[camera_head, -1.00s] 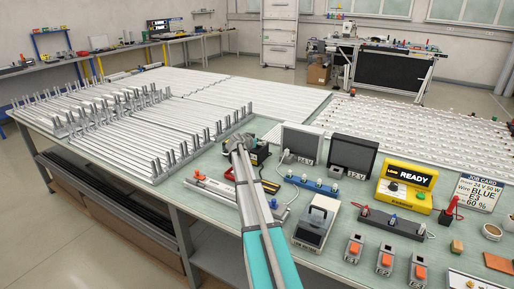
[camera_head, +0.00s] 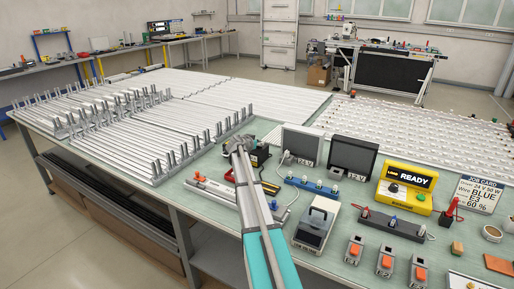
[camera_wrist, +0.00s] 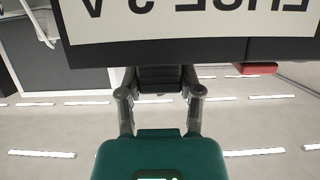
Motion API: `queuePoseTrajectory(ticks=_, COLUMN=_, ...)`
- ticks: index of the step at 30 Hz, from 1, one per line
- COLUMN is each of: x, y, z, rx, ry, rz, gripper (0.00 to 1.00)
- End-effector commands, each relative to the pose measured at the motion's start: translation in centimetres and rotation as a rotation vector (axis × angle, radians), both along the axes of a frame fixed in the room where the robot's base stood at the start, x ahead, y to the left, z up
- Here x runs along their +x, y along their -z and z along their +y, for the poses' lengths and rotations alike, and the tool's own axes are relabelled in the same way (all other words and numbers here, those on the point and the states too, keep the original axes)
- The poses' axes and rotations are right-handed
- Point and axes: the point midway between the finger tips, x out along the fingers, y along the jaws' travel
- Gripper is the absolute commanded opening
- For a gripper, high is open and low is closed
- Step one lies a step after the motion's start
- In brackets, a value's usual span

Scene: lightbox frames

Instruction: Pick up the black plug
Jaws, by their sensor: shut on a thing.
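My gripper (camera_wrist: 160,97) shows in the wrist view with its two grey fingers on either side of a ridged black piece, which I take to be the black plug (camera_wrist: 160,77). The fingers are shut on it. In the head view my gripper (camera_head: 238,145) is at the far end of my arm, over the bench beside a dark box. The plug cannot be made out there.
The lettered panel (camera_wrist: 190,22) fills the top of the wrist view, close to my gripper.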

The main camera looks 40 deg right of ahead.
Motion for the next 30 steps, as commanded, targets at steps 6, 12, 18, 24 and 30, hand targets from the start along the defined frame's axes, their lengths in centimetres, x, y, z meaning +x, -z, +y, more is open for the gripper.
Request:
queuePoseTrajectory(ticks=6, x=0.0, y=0.0, z=-0.1, rx=0.0, ry=0.001, rz=0.0, gripper=0.0)
queuePoseTrajectory(ticks=12, x=-0.1, y=-0.4, z=-0.1, rx=0.0, ry=0.001, rz=0.0, gripper=0.0)
queuePoseTrajectory(ticks=18, x=0.0, y=-1.4, z=-0.1, rx=-0.001, ry=0.001, rz=0.0, gripper=0.0)
queuePoseTrajectory(ticks=24, x=0.0, y=-3.0, z=-0.1, rx=0.0, ry=0.001, rz=0.0, gripper=0.0)
queuePoseTrajectory(ticks=30, x=-1.4, y=-5.2, z=0.8, rx=0.0, ry=0.001, rz=0.0, gripper=0.0)
